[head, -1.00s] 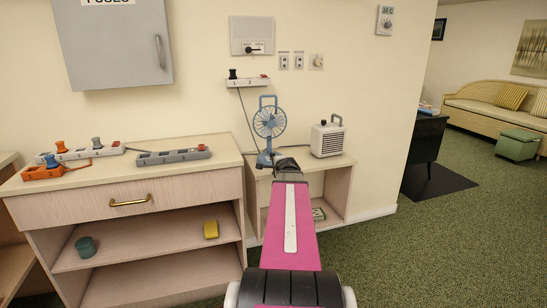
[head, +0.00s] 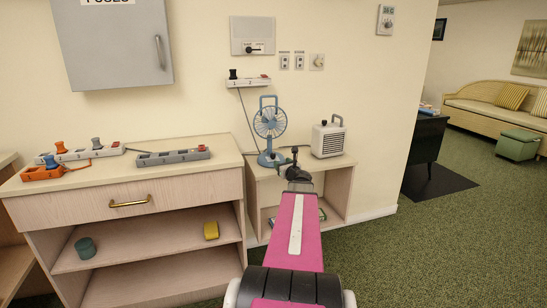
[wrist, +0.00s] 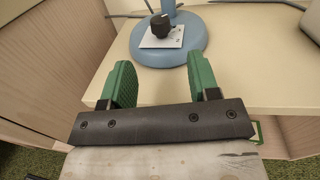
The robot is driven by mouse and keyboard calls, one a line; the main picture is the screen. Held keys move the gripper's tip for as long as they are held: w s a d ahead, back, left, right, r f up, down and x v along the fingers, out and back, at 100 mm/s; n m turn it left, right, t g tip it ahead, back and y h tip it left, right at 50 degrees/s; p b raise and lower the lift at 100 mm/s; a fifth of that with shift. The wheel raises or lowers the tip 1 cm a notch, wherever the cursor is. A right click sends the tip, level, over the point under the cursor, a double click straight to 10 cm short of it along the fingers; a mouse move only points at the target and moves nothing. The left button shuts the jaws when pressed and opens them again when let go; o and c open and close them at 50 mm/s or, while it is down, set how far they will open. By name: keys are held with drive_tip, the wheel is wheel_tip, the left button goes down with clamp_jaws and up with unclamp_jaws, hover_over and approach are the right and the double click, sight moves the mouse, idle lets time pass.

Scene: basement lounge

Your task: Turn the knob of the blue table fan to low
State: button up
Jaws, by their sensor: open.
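The blue table fan (head: 269,124) stands upright on the low shelf unit against the wall. In the wrist view its round blue base (wrist: 190,44) carries a black knob (wrist: 160,25) on a white plate with small marks. I cannot read the setting. My gripper (head: 288,160) is in front of the fan base in the head view. In the wrist view its two green fingers (wrist: 161,82) are spread apart and empty, with the knob beyond them, roughly between their lines. The fingers are apart from the knob.
A white heater (head: 328,138) stands right of the fan on the same shelf unit (head: 340,165). A taller cabinet (head: 120,192) with power strips on top stands close on the left. A cable lies behind the fan base.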

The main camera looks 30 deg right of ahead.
sight(274, 156)
drive_tip(key=w, duration=0.6)
drive_tip(key=w+d, duration=0.1)
drive_tip(key=w, duration=0.3)
drive_tip(key=shift+d, duration=0.1)
drive_tip(key=c, duration=0.9)
